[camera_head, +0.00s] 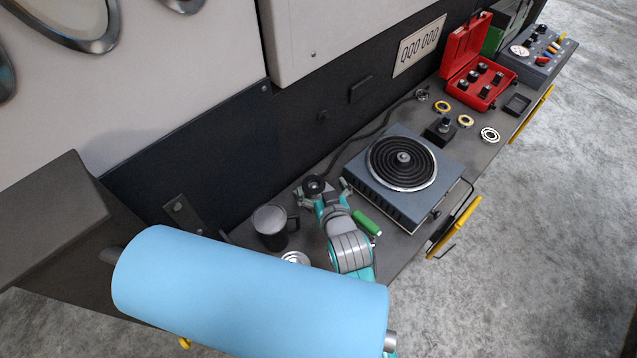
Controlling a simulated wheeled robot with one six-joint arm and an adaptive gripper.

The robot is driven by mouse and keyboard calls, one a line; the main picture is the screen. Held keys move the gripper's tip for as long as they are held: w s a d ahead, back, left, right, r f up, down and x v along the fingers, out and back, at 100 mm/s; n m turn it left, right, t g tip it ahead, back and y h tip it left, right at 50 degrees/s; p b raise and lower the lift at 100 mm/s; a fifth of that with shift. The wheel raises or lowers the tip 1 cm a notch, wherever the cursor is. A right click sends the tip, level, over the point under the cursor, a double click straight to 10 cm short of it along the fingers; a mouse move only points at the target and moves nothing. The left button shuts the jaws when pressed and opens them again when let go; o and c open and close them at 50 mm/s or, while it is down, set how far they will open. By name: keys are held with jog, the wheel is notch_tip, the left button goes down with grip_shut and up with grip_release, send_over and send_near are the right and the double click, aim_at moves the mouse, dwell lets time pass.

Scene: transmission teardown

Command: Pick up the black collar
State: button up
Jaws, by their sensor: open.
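A dark round piece (314,184), which looks like the black collar, is on the bench top near the dark back panel. My gripper (322,190) is open, with its fingers spread to either side of this piece. I cannot tell from this view whether the fingers touch it or how high they are above the bench. The lower part of the piece is partly hidden by the gripper.
A dark mug (271,238) stands close left of my gripper. A green-handled tool (367,222) and a blue-grey hot plate (375,182) are close on the right. A black block (440,134), several rings and an open red case (470,48) lie farther along the bench.

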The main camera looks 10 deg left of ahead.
send_near(312, 181)
jog(key=shift+x, duration=3.1)
jog(key=shift+r, duration=0.1)
jog(key=c, duration=1.6)
